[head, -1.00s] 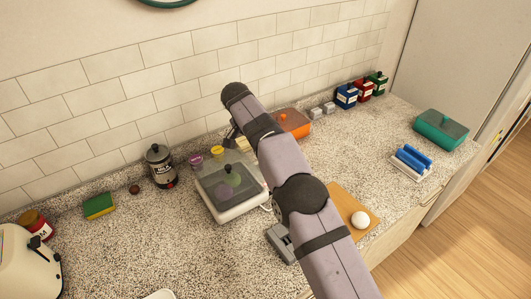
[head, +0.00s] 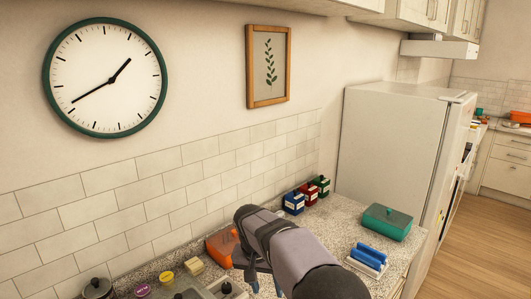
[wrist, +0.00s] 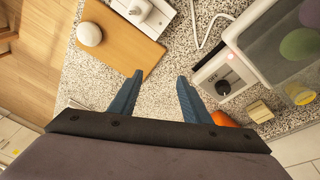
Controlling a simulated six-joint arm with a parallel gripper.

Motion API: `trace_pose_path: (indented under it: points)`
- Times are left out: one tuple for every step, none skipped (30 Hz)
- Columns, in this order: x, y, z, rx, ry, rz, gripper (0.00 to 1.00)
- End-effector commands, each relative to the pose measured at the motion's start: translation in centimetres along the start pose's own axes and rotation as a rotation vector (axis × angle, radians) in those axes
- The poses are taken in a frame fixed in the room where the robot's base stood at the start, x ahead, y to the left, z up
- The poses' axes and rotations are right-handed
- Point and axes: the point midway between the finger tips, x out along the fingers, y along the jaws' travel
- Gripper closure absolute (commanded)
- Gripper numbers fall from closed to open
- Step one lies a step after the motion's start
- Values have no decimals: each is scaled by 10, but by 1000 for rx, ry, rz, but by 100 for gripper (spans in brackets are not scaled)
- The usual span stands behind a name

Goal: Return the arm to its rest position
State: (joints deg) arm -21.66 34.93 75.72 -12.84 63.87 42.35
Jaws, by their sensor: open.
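My gripper (wrist: 158,103) is open and empty in the wrist view, its two blue-grey fingers apart above the speckled counter. Beside it on the left lies a wooden board (wrist: 122,38) with a white round thing (wrist: 89,34) on it. To the right is a white appliance (wrist: 222,72) with a dark knob marked OFF. In the head view my arm (head: 285,255) shows at the bottom middle.
An orange box (head: 222,244) sits close beside my arm. Several jars line the wall, including a blue one (head: 293,203). A teal box (head: 387,222) and a blue rack (head: 368,257) stand at right. A clear bin (wrist: 285,45) is near the gripper's right.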

Motion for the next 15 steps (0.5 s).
trace_pose_path:
  points:
    - [-1, 20, 8, -16, -17, -2, 56]
    - [0, 29, 13, -29, -26, -6, 56]
    - [0, 42, 21, -46, -38, -10, 56]
    - [1, 52, 27, -59, -48, -12, 56]
    - [2, 61, 34, -70, -56, -17, 56]
    - [3, 74, 44, -86, -68, -22, 56]
    - [4, 82, 51, -98, -76, -26, 56]
    - [5, 92, 59, -109, -85, -30, 56]
    - [6, 103, 70, -123, -95, -37, 56]
    - [8, 112, 79, -133, -103, -41, 56]
    - [9, 120, 88, -144, -110, -46, 56]
    - [10, 131, 101, -156, -120, -53, 56]
    - [12, 139, 110, -166, -126, -58, 56]
    - [13, 147, 120, -175, -133, -63, 56]
    - [15, 156, 134, -188, -141, -71, 56]
